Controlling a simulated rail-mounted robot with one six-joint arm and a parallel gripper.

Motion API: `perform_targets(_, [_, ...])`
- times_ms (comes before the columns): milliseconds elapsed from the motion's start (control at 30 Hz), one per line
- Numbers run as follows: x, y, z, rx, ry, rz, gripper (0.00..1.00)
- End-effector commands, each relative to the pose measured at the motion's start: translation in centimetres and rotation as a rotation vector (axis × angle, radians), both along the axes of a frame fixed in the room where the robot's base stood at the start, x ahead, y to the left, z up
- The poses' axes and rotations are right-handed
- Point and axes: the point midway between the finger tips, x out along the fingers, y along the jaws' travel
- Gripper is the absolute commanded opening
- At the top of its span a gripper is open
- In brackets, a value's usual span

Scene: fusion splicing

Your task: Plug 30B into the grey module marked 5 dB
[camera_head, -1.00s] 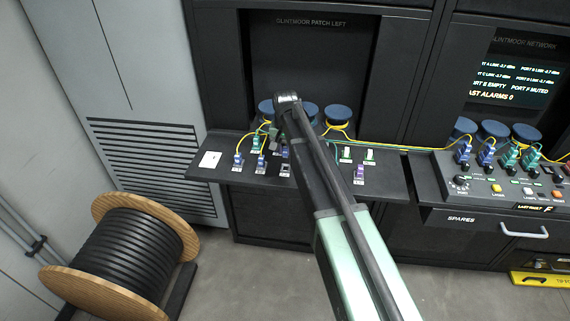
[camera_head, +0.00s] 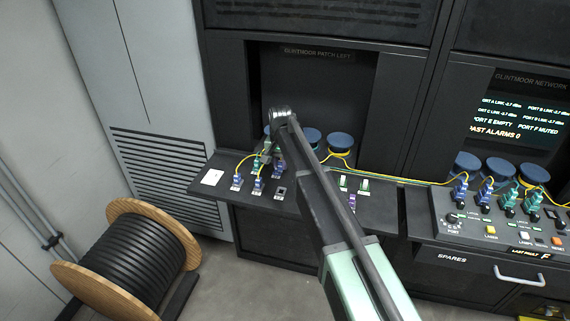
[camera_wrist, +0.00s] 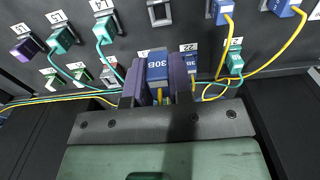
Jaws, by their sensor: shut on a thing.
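The blue plug labelled 30B (camera_wrist: 158,68) is between the two dark purple fingers of my gripper (camera_wrist: 157,84) in the wrist view. The fingers are shut on its sides, and a yellow fibre shows below it. Ahead of the plug, at the top of the wrist view, is a grey-framed socket (camera_wrist: 158,13) with no plug seen in it; the plug is apart from it. No 5 dB mark can be read in either view. In the head view my arm's end hides part of the left panel, and a grey square module (camera_head: 281,193) shows near its front edge.
Teal plugs (camera_wrist: 62,38) stand left of the gripper and blue plugs (camera_wrist: 225,10) to the right, with yellow and teal fibres trailing close by. A teal plug (camera_wrist: 235,62) is close on the right. Fibre spools (camera_head: 341,144) stand behind the panel. A cable drum (camera_head: 125,255) is on the floor.

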Motion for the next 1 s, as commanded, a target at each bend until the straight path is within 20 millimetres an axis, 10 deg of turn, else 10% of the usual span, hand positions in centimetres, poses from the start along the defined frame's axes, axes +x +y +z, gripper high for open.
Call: perform_targets(1000, [4.8, -12.0, 0.0, 0.0, 0.0, -0.002, 0.0])
